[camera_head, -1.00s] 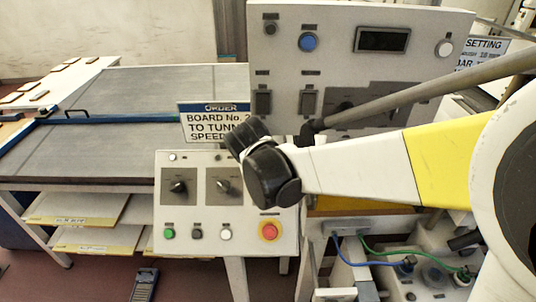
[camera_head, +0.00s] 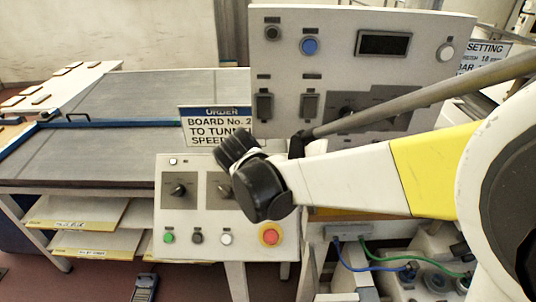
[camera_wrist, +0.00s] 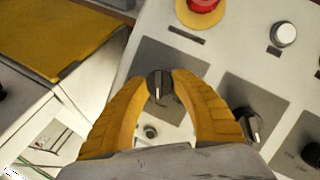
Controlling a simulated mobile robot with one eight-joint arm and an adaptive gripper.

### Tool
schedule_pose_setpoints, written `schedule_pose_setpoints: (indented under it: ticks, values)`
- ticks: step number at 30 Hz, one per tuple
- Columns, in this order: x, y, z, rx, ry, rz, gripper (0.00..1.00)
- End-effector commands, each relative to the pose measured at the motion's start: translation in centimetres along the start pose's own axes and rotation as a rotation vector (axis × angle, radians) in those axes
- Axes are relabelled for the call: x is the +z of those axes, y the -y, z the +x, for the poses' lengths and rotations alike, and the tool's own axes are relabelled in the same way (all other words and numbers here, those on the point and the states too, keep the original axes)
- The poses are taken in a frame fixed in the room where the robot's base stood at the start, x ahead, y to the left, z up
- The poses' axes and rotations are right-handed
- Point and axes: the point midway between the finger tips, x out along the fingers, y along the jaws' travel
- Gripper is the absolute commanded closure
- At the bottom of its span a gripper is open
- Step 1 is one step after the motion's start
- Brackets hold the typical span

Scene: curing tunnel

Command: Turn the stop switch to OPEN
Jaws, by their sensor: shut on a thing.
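A black rotary knob (camera_wrist: 160,87) with a pale pointer line sits on a dark plate of the control panel in the wrist view. The yellow fingers of my gripper (camera_wrist: 160,90) are closed around it from both sides. The knob's pointer runs roughly along the picture's vertical. Its label is not readable, so I cannot tell its setting from the words. In the head view my wrist hides this knob and my gripper. The sloped control panel (camera_head: 170,247) shows there with a left black knob (camera_head: 179,190) and a partly covered middle knob (camera_head: 224,190).
A red stop button on a yellow collar (camera_head: 269,235) is near the held knob and also shows in the wrist view (camera_wrist: 205,4). Another knob (camera_wrist: 248,124) is close beside my right finger. A taller panel (camera_head: 350,85) and an order sign (camera_head: 207,127) stand behind.

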Motion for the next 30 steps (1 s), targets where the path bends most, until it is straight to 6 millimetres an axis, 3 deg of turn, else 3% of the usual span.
schedule_pose_setpoints:
  ticks: [1,3,14,17,30]
  values:
    - [0.1,0.1,0.0,-0.002,0.001,0.000,0.64]
    - [0.1,0.1,0.0,-0.002,0.001,0.001,0.46]
    - [0.0,0.0,-0.4,-0.001,0.000,0.000,0.46]
    - [0.0,0.0,-1.6,-0.001,0.000,-0.001,0.46]
    - [0.1,0.1,-10.6,-0.002,0.001,0.000,0.46]
